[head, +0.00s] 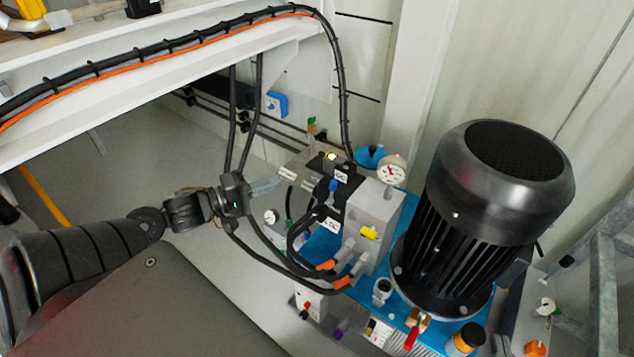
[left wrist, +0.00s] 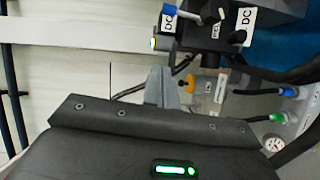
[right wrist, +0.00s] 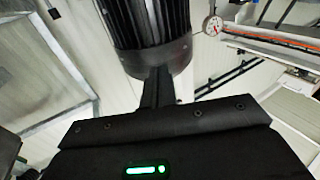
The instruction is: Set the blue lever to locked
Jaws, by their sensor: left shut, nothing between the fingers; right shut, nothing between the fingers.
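A small blue lever (head: 333,186) stands on the black valve block with white labels, in the middle of the head view. A blue-tipped handle beside a DC label shows at the top of the left wrist view (left wrist: 196,9). I cannot read its set position. My left gripper (head: 272,184) is shut and empty, to the left of the block and apart from the lever. Its closed fingers (left wrist: 161,86) point toward the pump fittings in the left wrist view, below the handle. My right gripper (right wrist: 158,86) is shut and empty, pointing toward the black motor.
A big black motor (head: 480,220) stands right of the block. A blue wall switch (head: 275,104) is behind. A white beam (head: 170,75) carrying cables crosses the upper left.

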